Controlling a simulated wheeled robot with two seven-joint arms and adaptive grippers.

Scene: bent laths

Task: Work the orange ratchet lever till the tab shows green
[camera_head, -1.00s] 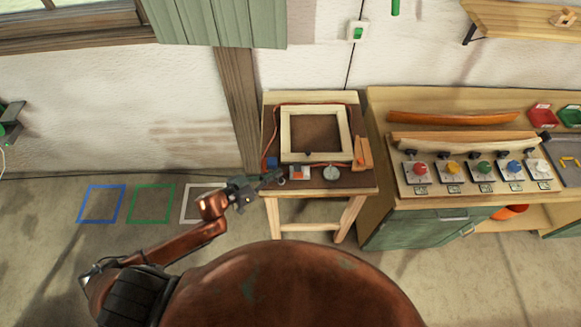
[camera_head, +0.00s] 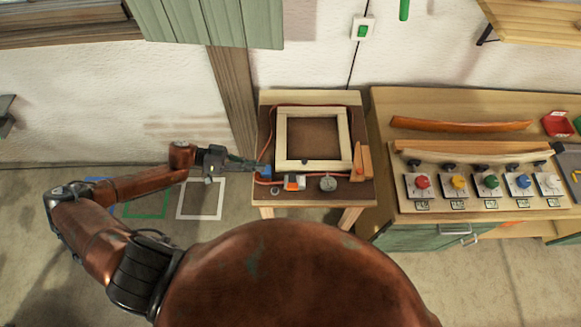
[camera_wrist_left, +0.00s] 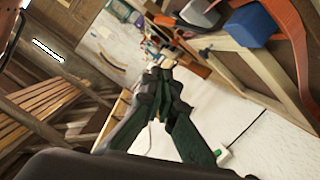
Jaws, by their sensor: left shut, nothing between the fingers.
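A square pale wooden frame (camera_head: 344,131) lies on the small table with an orange strap (camera_head: 315,105) around it. A small ratchet with an orange part and a white part (camera_head: 294,183) sits at the frame's front side. I cannot make out a separate tab or any green on it. A blue corner block (camera_head: 266,171) is at the front left corner; it also shows in the left wrist view (camera_wrist_left: 252,25). My left gripper (camera_head: 248,165) is shut and empty, its tips close to the blue block, left of the ratchet. Touching cannot be told. My right gripper is not in view.
A round grey dial (camera_head: 328,184) and a small ring (camera_head: 275,190) lie near the table's front edge. Orange-brown wooden pieces (camera_head: 362,160) stand at the frame's right. A workbench (camera_head: 385,110) with laths and coloured knobs is at the right. Floor outlines lie at left.

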